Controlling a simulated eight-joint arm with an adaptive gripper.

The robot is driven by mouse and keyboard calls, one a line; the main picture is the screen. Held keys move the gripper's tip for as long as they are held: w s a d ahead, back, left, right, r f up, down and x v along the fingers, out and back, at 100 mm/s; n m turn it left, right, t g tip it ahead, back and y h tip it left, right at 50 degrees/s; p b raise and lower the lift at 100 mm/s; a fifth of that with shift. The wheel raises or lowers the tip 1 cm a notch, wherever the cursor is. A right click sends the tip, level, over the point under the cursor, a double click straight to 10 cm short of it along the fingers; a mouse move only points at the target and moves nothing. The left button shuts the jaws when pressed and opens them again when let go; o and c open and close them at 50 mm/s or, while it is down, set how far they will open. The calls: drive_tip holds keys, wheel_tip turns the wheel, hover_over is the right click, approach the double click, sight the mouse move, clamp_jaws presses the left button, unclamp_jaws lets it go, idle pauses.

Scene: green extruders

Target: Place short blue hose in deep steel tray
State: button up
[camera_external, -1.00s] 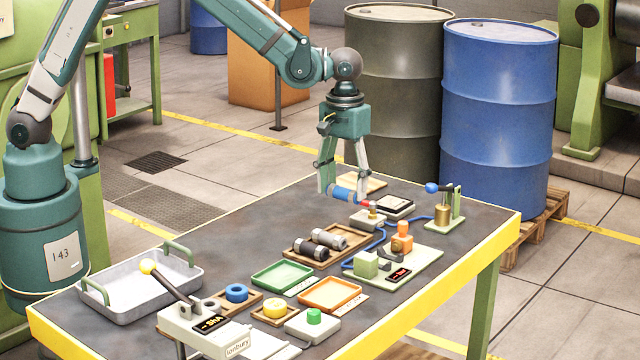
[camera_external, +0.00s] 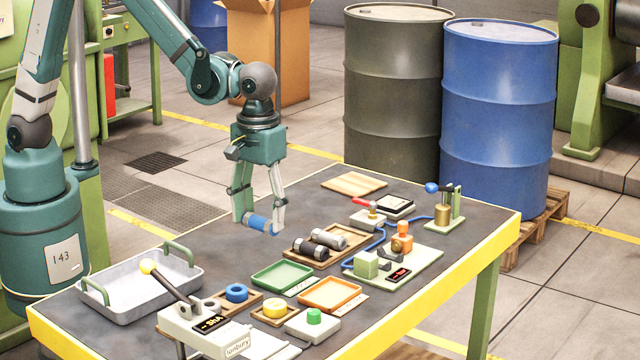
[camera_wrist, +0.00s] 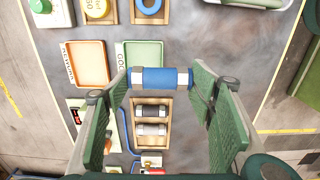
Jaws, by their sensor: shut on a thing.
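My gripper (camera_external: 260,224) is shut on the short blue hose (camera_external: 257,223), which has a metal fitting at each end. In the wrist view the hose (camera_wrist: 160,78) lies crosswise between the finger pads of my gripper (camera_wrist: 163,80). The hose is held above the table, behind and left of the wooden tray with two hose-like pieces. The deep steel tray (camera_external: 128,312), grey with green handles, stands at the table's left end, to the left of and nearer than my gripper. Its visible inside looks empty, though a lever with a yellow knob covers part of it.
The lever device (camera_external: 200,325) stands beside the steel tray's right front. A wooden tray (camera_external: 318,257) holds a dark and a grey piece. A green tray (camera_external: 281,277) and an orange tray (camera_external: 331,294) lie in front. Bare tabletop lies between my gripper and the steel tray.

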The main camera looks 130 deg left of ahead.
drive_tip(key=s+d, duration=0.8)
drive_tip(key=d, duration=0.4)
drive_tip(key=s+d+f, duration=0.1)
drive_tip(key=s+d, duration=0.7)
drive_tip(key=d, duration=0.4)
drive_tip(key=shift+f+b, duration=0.25)
drive_tip(key=shift+b, duration=0.2)
drive_tip(key=shift+d+f, duration=0.1)
drive_tip(key=b, duration=0.1)
hover_over(140, 293)
drive_tip(key=shift+f, duration=2.8)
drive_tip(key=shift+f, duration=0.1)
drive_tip(key=shift+f+b, duration=0.65)
drive_tip(key=shift+f, duration=1.35)
drive_tip(key=shift+f, duration=0.15)
